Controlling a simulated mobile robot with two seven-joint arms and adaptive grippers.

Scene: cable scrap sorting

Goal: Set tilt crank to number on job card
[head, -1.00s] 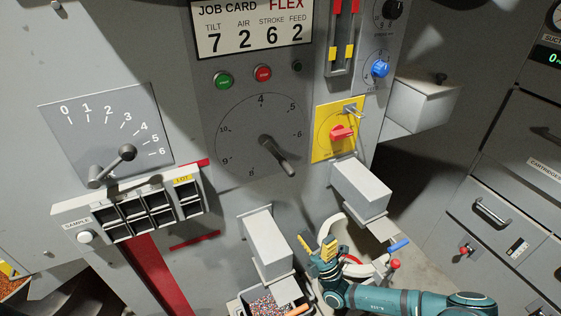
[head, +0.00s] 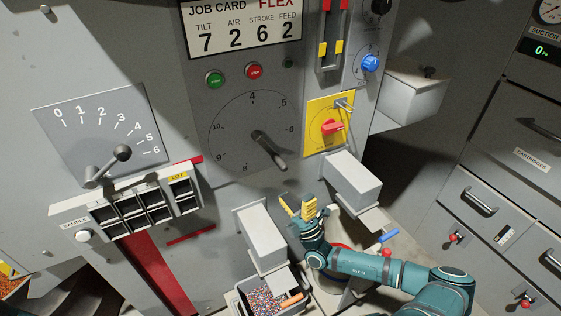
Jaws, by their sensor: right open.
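The job card (head: 244,33) at the top reads TILT 7, AIR 2, STROKE 6, FEED 2. Below it is a round dial (head: 236,118) with numbers including 4, 5, 6, 8, 9 and 10. Its dark crank (head: 270,150) points to the lower right, between 6 and 8. I see no 7; the crank may cover it. No label naming the dial is readable. My right gripper (head: 297,202) is open and empty, its yellow fingers pointing up, below and right of the crank and apart from it in the picture. My left gripper is not in view.
A lever (head: 107,165) on a 0 to 6 scale stands left. A yellow plate (head: 342,110) with a red knob (head: 332,127) sits right of the dial. Grey boxes (head: 261,237) and (head: 353,182) jut out near my right gripper. A granule bin (head: 247,305) is below.

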